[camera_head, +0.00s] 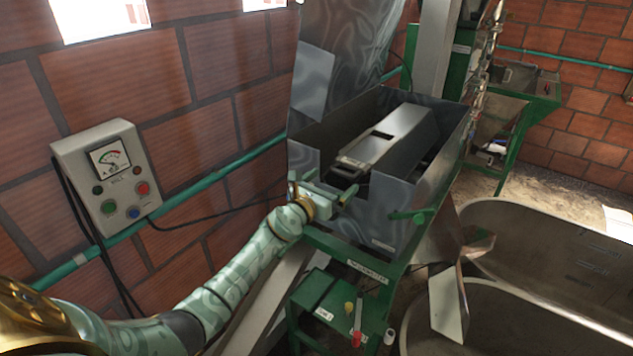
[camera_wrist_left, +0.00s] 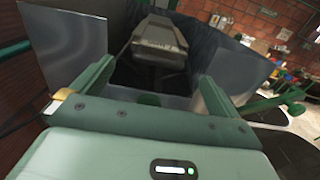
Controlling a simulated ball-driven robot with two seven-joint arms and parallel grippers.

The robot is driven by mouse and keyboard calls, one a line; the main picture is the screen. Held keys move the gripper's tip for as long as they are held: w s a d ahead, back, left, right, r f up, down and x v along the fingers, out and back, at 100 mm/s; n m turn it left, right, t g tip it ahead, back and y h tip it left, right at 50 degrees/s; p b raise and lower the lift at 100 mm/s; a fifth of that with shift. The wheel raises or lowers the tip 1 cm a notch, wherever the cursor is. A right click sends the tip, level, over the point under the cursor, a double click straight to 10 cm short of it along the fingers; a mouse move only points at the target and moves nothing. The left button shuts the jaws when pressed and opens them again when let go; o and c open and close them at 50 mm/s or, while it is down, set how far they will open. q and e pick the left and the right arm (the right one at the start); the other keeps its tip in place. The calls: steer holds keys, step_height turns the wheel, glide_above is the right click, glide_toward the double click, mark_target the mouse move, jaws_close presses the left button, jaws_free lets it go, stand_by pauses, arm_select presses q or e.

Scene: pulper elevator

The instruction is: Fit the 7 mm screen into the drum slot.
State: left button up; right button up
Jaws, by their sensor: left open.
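My left gripper (camera_head: 332,183) is open at the near wall of the grey sheet-metal trough. In the left wrist view its two green fingers (camera_wrist_left: 157,75) stand apart with nothing seen between them. Beyond them, inside the trough (camera_head: 400,225), lies a long grey metal body (camera_head: 405,135) with a dark rectangular opening and a handle-like near end. It also shows in the left wrist view (camera_wrist_left: 158,42). I cannot tell whether this body is the drum cover or a screen. No 7 mm marking is readable, and the drum slot cannot be made out. My right gripper is out of view.
A green stand (camera_head: 330,305) with small labelled shelves is below the trough, holding a red-handled tool (camera_head: 357,335). A green lever (camera_head: 410,214) sticks out at the trough's front. Large round metal tanks (camera_head: 560,245) fill the right. A gauge box (camera_head: 107,175) hangs on the brick wall.

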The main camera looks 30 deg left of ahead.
arm_select(q)
steer(key=s+p, duration=0.1)
steer(key=s, duration=0.5)
steer(key=shift+s+a, duration=0.25)
steer(key=shift+s, duration=0.1)
